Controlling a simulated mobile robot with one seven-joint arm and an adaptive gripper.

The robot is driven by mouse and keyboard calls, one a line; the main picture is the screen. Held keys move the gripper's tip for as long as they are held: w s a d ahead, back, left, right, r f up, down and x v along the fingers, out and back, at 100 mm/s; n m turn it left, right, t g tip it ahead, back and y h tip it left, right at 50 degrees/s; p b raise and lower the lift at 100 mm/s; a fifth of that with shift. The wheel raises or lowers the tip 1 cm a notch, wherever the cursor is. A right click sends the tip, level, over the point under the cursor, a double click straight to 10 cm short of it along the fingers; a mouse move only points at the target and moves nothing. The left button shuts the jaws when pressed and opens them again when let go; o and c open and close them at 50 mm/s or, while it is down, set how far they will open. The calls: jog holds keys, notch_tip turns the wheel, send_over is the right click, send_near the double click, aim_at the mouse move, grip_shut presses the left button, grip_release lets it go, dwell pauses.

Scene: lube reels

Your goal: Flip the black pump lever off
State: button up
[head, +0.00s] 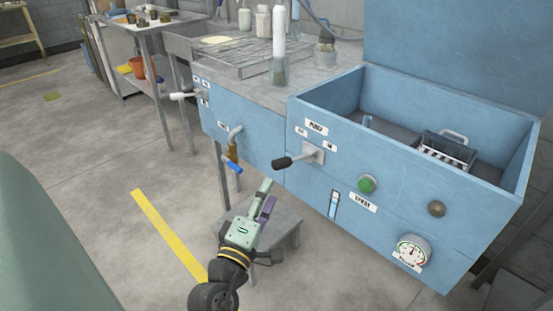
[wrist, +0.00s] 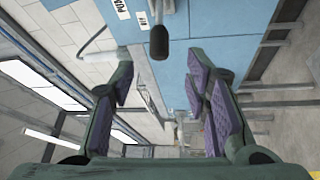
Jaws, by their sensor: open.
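The black pump lever (head: 283,163) sticks out from a metal plate (head: 315,153) on the front of the blue cabinet, its knob pointing left in the head view. A pump label (head: 316,127) and two smaller labels sit around the plate; the small print is hard to read. My gripper (head: 267,196) is below the lever, apart from it, with its fingers pointing up toward the cabinet. In the wrist view my gripper (wrist: 160,75) is open and empty, and the black knob (wrist: 158,42) shows ahead, between the fingers' directions, near the top edge.
A green button (head: 367,184), a gauge (head: 411,250) and a brown knob (head: 437,208) sit right of the lever. A blue-handled tap (head: 233,165) and a white lever (head: 183,96) are to the left. A small metal stand (head: 285,222) is behind my gripper.

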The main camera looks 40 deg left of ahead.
aim_at(279, 169)
jog(key=p+x, duration=0.2)
jog(key=x, duration=0.7)
jog(key=shift+d+r+p, duration=0.1)
jog(key=shift+d+p, duration=0.05)
jog(key=shift+p, duration=0.2)
jog(key=shift+x, duration=0.8)
jog(key=shift+c, duration=0.3)
grip_shut()
